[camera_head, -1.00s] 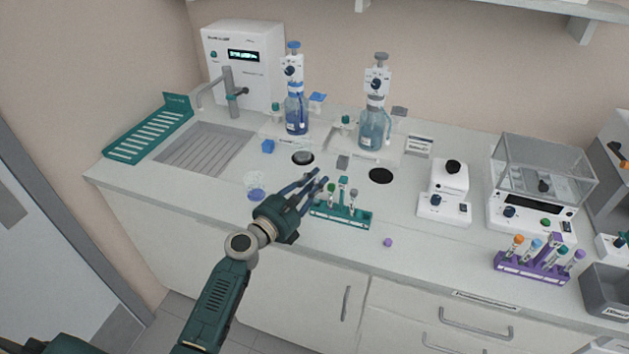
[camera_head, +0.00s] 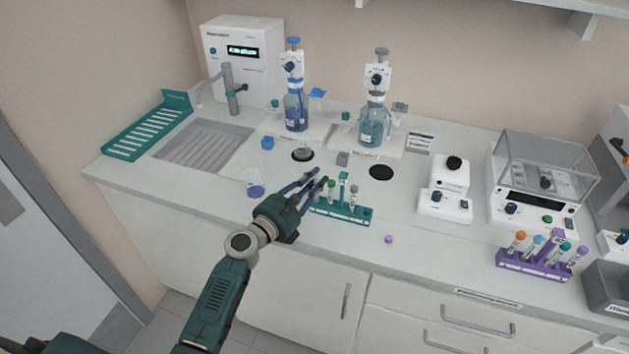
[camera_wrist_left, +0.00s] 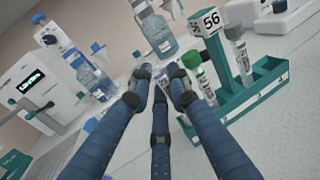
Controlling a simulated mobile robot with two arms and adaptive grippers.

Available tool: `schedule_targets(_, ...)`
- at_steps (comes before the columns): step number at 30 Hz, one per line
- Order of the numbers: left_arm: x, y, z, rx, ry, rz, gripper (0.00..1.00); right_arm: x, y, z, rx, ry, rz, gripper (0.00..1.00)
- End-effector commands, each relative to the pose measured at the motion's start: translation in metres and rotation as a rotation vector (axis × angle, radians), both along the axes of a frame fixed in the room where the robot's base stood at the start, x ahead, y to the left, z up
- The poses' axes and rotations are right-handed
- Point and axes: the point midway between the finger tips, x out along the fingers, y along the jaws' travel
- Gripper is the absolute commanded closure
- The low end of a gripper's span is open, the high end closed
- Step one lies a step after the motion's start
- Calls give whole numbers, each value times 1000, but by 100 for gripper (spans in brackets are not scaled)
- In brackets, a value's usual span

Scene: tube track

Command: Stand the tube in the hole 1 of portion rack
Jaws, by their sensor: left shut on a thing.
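My left gripper (camera_head: 318,180) has its three blue fingers shut just left of and above the teal portion rack (camera_head: 345,212). In the left wrist view, the fingertips (camera_wrist_left: 160,90) close around a small tube (camera_wrist_left: 173,70) with a purple and white upper part. Most of the tube is hidden by the fingers. The rack (camera_wrist_left: 270,88) carries a block marked 56. A green-capped tube (camera_wrist_left: 196,66) and a grey-capped tube (camera_wrist_left: 239,52) stand in it. I cannot tell whether the held tube touches the rack. My right gripper is not in view.
A purple cap (camera_head: 389,239) lies on the counter right of the rack. A clear beaker (camera_head: 255,187) stands left of it. Dispenser bottles (camera_head: 296,110) stand behind. A purple rack (camera_head: 532,265) with several tubes is at the right. The counter right of the teal rack is mostly clear.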

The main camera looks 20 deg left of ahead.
Motion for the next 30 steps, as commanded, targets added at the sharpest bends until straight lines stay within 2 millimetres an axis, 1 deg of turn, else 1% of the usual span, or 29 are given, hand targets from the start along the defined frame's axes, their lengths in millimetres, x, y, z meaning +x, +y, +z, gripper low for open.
schedule_targets(15,0,0,-13,-1,0,0,94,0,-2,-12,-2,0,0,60)
schedule_targets(23,0,0,-13,0,0,0,94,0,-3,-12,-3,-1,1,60)
schedule_targets(24,0,0,-13,0,0,0,80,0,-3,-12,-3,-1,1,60)
schedule_targets(26,0,0,-13,0,0,0,68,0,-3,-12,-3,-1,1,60)
schedule_targets(27,0,0,-13,0,0,0,60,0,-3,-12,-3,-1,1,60)
schedule_targets(30,0,0,-13,0,0,0,60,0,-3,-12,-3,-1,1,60)
